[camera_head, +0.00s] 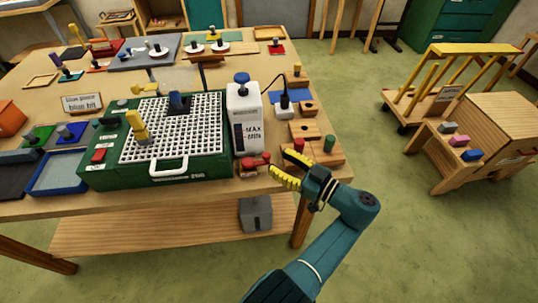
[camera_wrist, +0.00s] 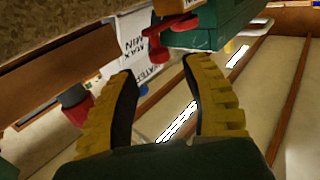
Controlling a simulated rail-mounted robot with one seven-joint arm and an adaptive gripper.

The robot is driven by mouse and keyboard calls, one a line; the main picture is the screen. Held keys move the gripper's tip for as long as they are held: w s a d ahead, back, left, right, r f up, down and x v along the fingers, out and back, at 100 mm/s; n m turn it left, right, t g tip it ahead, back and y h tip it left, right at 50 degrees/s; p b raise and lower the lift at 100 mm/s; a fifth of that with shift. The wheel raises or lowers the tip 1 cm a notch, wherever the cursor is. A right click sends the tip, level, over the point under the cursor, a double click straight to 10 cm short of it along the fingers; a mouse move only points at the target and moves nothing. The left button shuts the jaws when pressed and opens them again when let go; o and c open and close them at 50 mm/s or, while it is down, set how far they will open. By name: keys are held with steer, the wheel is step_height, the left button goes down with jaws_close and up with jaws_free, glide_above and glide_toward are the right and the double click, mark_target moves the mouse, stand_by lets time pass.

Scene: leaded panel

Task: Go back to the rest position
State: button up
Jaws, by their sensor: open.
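My gripper (camera_head: 279,161) has two ribbed yellow fingers and is at the front edge of the workbench (camera_head: 205,197), near its right corner. The fingers are spread with a gap between them, and I see nothing held. In the wrist view the open fingers (camera_wrist: 158,68) point toward the bench edge. A red fitting (camera_head: 254,163) is just left of the fingertips in the head view; it also shows beyond them in the wrist view (camera_wrist: 165,42). I cannot tell whether the fingers touch anything. My arm reaches up from the bottom of the head view.
A green grinder (camera_head: 160,172) with a white grid and a white bottle (camera_head: 244,120) stand left of my gripper. Wooden blocks with pegs (camera_head: 303,131) are behind it. A wooden cart (camera_head: 500,130) stands at right. The green floor between bench and cart is clear.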

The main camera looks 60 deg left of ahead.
steer(key=v, duration=0.2)
steer(key=shift+w+d, duration=0.15)
steer(key=shift+d, duration=0.15)
